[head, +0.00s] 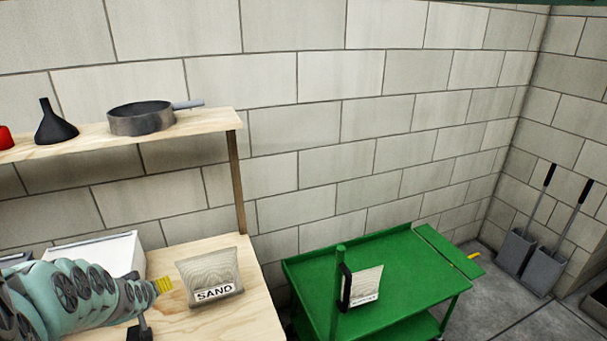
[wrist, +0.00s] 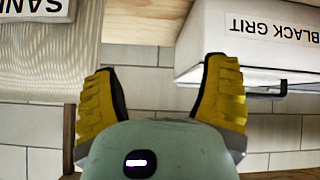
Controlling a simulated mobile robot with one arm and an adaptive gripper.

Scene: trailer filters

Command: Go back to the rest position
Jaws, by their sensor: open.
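The SAND container (wrist: 45,50) shows at that view's upper left. A white box labelled BLACK GRIT (wrist: 250,35) is at its upper right. Part of the bench behind my arm is hidden.
A shelf (head: 215,121) above the bench holds a pan (head: 142,120), a black funnel (head: 55,125) and a red item (head: 5,138). A green cart (head: 400,245) stands to the right, bearing a labelled container (head: 366,285). Shovels (head: 545,270) lean in the corner.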

